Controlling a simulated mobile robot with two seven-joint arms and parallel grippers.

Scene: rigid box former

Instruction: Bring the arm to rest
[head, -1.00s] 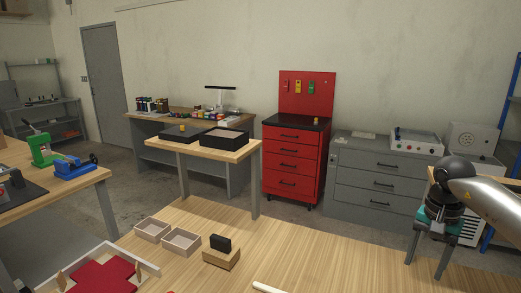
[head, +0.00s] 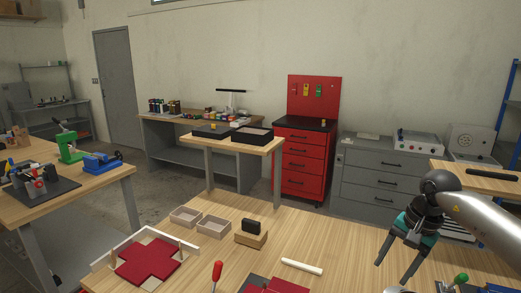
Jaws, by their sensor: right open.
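My right gripper (head: 390,274) is at the lower right, at the end of my silver arm. Its two dark fingers point down and stand apart, with nothing between them. It appears over the right part of the wooden table (head: 340,240); its height above the top cannot be told. A white bar (head: 302,267) lies on the table to its left. My left gripper is not in view.
The table holds a red cross-shaped blank (head: 148,262) by white rails, two small trays (head: 213,228), a wooden block with a black piece (head: 251,228), a red-handled screwdriver (head: 217,271) and a red piece (head: 275,286) at the front edge. A green-topped item (head: 461,278) is lower right.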

